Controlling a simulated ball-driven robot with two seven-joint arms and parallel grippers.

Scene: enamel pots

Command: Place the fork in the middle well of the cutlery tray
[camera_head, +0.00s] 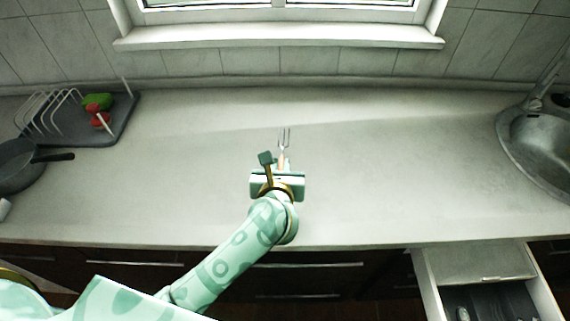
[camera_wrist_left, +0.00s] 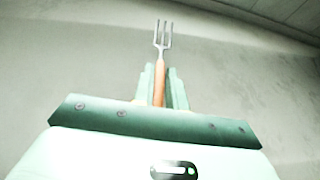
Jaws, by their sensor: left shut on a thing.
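The fork (camera_head: 285,139) has metal tines and an orange-brown handle. My left gripper (camera_head: 281,168) is shut on its handle over the middle of the counter, with the tines pointing away from me. In the left wrist view the fork (camera_wrist_left: 162,40) stands out beyond the fingers of the left gripper (camera_wrist_left: 161,84), which close around the handle. The cutlery tray (camera_head: 485,302) appears to be in the open drawer at the lower right, where some dark and metal pieces show; its wells are mostly cut off by the frame. My right gripper is not in view.
The open drawer (camera_head: 425,283) juts out below the counter at the right. A metal sink (camera_head: 508,135) is at the far right. A dish rack (camera_head: 75,125) and a dark pan (camera_head: 18,165) are at the left. The counter (camera_head: 390,160) is clear in between.

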